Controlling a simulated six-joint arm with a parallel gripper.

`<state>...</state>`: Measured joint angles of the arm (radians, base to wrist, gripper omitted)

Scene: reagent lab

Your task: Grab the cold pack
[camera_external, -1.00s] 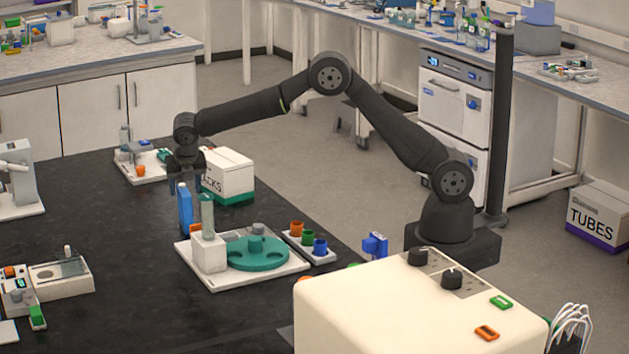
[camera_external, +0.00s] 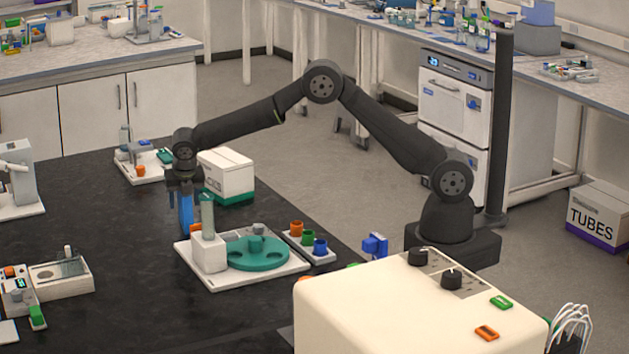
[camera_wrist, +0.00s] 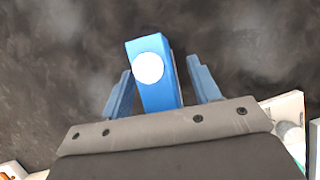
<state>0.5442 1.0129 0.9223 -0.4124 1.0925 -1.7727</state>
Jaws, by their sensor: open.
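The cold pack (camera_external: 186,210) is a blue upright slab on the black bench, just left of a white block with a clear green tube. In the wrist view the cold pack (camera_wrist: 153,78) is blue with a white round spot and stands between my two fingers. My gripper (camera_external: 184,193) points down over it, its fingers reaching down along the pack's upper part. In the wrist view my gripper (camera_wrist: 162,88) is open, one blue-grey finger on each side, with a visible gap on the left; the right finger is also apart from the pack. The pack's lower part is partly hidden.
A white base plate (camera_external: 217,284) with a teal round rack (camera_external: 258,262) and the white block (camera_external: 208,254) stands close to the right. A white and green box (camera_external: 228,176) is behind. Coloured cups sit further right. The bench left of the pack is clear.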

